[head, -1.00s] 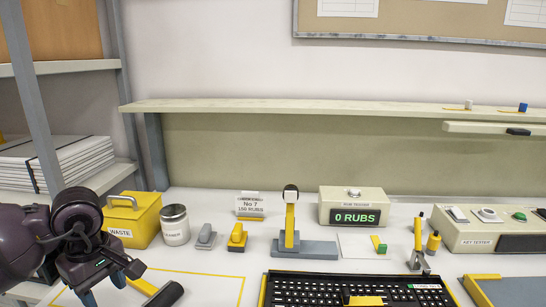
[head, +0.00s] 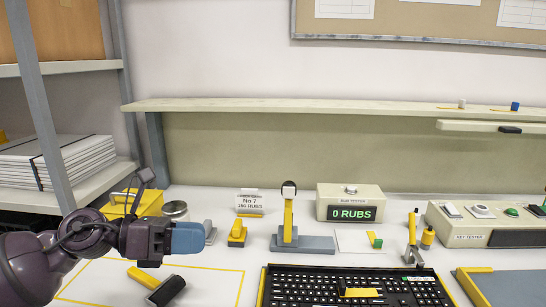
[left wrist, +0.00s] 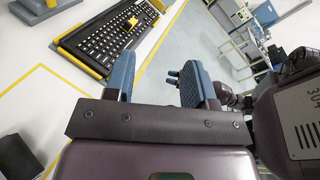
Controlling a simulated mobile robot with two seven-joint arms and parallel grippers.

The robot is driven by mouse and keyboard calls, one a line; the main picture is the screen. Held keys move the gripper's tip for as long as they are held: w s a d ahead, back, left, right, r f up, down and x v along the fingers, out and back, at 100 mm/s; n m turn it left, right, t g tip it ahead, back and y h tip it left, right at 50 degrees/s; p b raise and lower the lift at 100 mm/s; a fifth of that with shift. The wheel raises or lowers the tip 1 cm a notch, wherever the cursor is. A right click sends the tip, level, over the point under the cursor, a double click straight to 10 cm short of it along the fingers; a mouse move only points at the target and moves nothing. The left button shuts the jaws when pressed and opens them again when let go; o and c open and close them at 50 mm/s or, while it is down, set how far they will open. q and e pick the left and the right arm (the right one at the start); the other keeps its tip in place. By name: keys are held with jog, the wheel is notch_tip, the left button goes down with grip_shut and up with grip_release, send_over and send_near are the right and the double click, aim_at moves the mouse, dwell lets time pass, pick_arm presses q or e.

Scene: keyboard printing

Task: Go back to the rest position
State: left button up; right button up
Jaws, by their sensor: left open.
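My left gripper (head: 188,238) is at the left of the head view, raised above the table in front of the yellow waste box (head: 125,204) and the metal canister (head: 174,210), partly hiding both. In the left wrist view its two blue fingers (left wrist: 155,82) stand apart with nothing between them. A black roller with a yellow handle (head: 165,288) lies on the table below and in front of it. The black keyboard (head: 350,288) lies at the front middle and also shows in the left wrist view (left wrist: 108,38). My right gripper is not in the head view.
The rub tracker (head: 350,203) reads 0 RUBS. A grey stand with a yellow post (head: 302,243) and the key tester (head: 485,224) stand behind the keyboard. A grey shelf rack (head: 70,66) rises at the left. The yellow-outlined area (head: 215,285) has free room.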

pick_arm(q)
jog(key=w+a+f+n+t+y, duration=0.1)
jog(key=a+f+n+t+y, duration=0.3)
jog(key=n, duration=0.7)
jog(key=a+f+n+t+y, duration=0.2)
jog(key=f+n+t, duration=0.35)
jog(key=n, duration=0.55)
jog(key=w+a+f+n+t+y, duration=0.1)
jog(key=a+f+n+t+y, duration=0.3)
jog(key=n, duration=0.7)
jog(key=s+a+f+n+g+y, duration=0.1)
jog(key=s+f+n+g+y, duration=0.2)
jog(key=s+f, duration=0.9)
jog(key=s+a+f+n+g+y+p, duration=0.1)
jog(key=s+a+f+n+g+y, duration=0.1)
jog(key=s+f+n, duration=0.7)
jog(key=s+f+g, duration=0.1)
jog(key=s+f, duration=0.2)
jog(key=s, duration=0.1)
jog(key=shift+a+f+y, duration=0.15)
jog(key=shift+a+y, duration=0.15)
jog(key=shift+y, duration=0.1)
